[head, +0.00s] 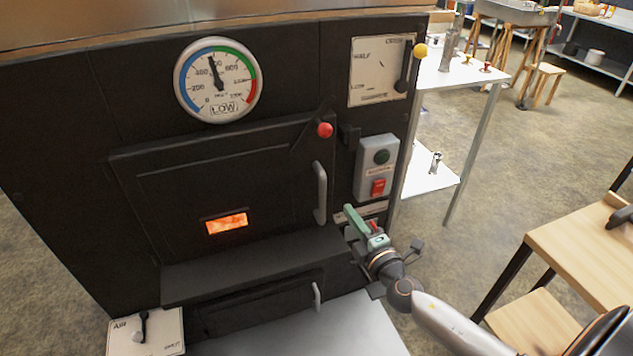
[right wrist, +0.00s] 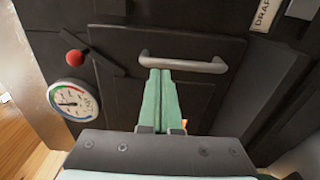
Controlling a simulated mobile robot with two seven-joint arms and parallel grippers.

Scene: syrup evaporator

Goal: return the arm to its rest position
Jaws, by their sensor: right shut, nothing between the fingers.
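My right gripper (head: 349,210) reaches in from the lower right, in front of the black evaporator front. Its green fingers are shut and empty. In the head view the fingertips are just right of and below the grey handle (head: 320,192) of the firebox door (head: 180,190). In the right wrist view the closed fingers (right wrist: 158,72) point at the handle bar (right wrist: 195,66) and overlap it in the picture; I cannot tell whether they touch. The door looks closed, with an orange glow in its small window (head: 227,223). My left gripper is not in view.
Close by are a red-knobbed lever (head: 325,129), a switch box (head: 376,167) and a yellow-knobbed draft lever (head: 420,50). A gauge (head: 218,80) is above the door. A white table (head: 462,74) stands behind right, a wooden table (head: 580,255) at right. Open floor lies between them.

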